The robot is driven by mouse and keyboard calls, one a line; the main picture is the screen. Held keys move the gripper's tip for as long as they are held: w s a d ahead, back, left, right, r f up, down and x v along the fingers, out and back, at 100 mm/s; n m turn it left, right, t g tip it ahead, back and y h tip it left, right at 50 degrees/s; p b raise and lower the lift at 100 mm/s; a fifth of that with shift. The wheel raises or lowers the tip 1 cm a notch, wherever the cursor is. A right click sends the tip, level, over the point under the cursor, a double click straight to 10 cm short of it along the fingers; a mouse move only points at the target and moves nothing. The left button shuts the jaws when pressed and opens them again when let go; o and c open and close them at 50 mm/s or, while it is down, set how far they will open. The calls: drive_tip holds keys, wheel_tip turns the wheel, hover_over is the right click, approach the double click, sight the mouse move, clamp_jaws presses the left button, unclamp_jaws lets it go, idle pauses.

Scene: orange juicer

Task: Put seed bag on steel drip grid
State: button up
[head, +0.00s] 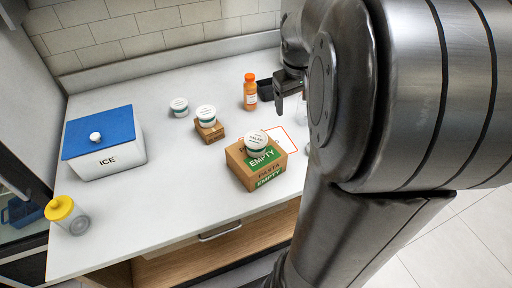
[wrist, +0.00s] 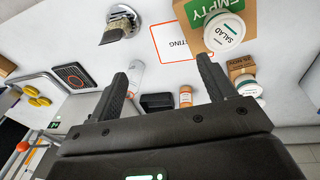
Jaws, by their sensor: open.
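My gripper (wrist: 166,84) is open in the wrist view, its two dark fingers apart with nothing held between them. In the head view the gripper (head: 288,88) is partly hidden by my arm, above the back right of the counter. A round metal piece with a beige-brown part (wrist: 119,24) shows at the top of the wrist view; I cannot tell whether it is the seed bag. A dark square plate with an orange-red border (wrist: 73,76) lies at the left of the wrist view; I cannot tell whether it is the steel drip grid. Neither is visible in the head view.
A cardboard box (head: 238,164) bears a white-lidded tub (head: 256,143). An orange bottle (head: 250,92) stands beside a black bin (head: 265,89). A clear bottle (wrist: 137,76) appears near the left finger.

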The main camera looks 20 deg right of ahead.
drive_tip(key=s+a+r+t+y, duration=0.1)
drive_tip(key=s+a+r+t, duration=0.2)
drive_tip(key=s+a, duration=1.1)
drive_tip(key=a+t, duration=0.1)
drive_tip(key=a, duration=0.2)
drive_tip(key=shift+s+a+r, duration=0.15)
drive_tip(key=shift+a+r, duration=0.05)
drive_tip(key=shift+a, duration=0.1)
